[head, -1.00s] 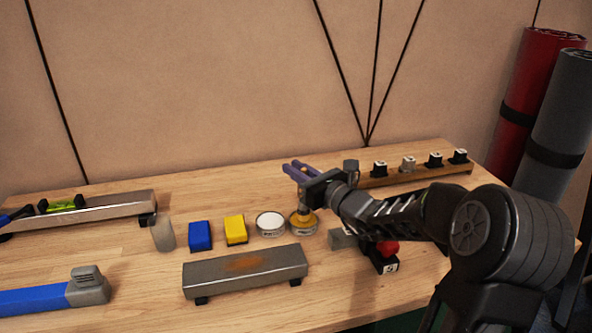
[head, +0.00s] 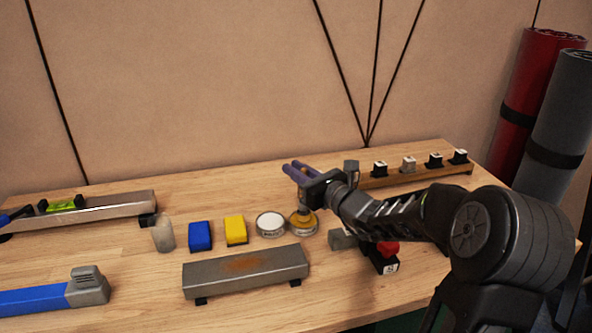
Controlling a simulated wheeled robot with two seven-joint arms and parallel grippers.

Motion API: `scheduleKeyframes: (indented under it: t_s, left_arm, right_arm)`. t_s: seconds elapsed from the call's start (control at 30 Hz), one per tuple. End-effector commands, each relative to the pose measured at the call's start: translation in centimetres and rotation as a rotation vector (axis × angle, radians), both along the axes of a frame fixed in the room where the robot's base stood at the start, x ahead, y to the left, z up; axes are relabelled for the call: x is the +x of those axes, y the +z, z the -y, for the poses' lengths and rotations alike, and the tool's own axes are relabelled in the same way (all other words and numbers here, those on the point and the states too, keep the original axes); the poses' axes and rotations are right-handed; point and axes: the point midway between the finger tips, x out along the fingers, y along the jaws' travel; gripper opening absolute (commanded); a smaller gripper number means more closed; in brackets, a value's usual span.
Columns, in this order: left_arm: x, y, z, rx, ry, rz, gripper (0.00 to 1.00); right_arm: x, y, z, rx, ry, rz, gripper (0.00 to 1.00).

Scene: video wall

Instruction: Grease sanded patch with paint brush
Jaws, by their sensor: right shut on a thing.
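A grey metal bar (head: 285,264) lies on the bench with a rusty brown patch (head: 243,264) on its top. My right gripper (head: 303,178) is behind the bar, over a round tin with yellowish content (head: 303,229). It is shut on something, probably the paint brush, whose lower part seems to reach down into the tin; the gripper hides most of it. A second tin (head: 270,224) with a white top stands just left of that tin. My left gripper is not in view.
A yellow block (head: 236,230), a blue block (head: 200,236) and a grey cylinder (head: 163,235) stand left of the tins. A wooden rail (head: 420,174) with several small black holders is at the back right.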

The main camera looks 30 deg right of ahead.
Motion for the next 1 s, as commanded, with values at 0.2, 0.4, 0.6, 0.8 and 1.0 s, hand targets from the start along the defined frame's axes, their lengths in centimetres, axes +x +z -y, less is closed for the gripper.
scheduleKeyframes:
  t_s: [0.2,0.4,0.6,0.8,1.0]
  left_arm:
    - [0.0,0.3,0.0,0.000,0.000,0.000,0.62]
    - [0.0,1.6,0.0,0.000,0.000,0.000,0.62]
    - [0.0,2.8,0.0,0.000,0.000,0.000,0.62]
    - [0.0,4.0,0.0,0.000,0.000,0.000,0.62]
    - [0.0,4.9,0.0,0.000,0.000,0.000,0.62]
  right_arm:
    - [-0.1,0.0,0.0,0.003,-0.001,-0.010,0.00]
    - [-0.1,1.9,0.0,0.001,-0.001,-0.005,0.00]
    - [0.0,3.8,0.0,0.001,-0.001,-0.003,0.00]
    - [0.0,5.6,0.0,-0.001,0.000,-0.002,0.00]
    - [0.0,6.9,0.0,0.000,0.000,-0.002,0.00]
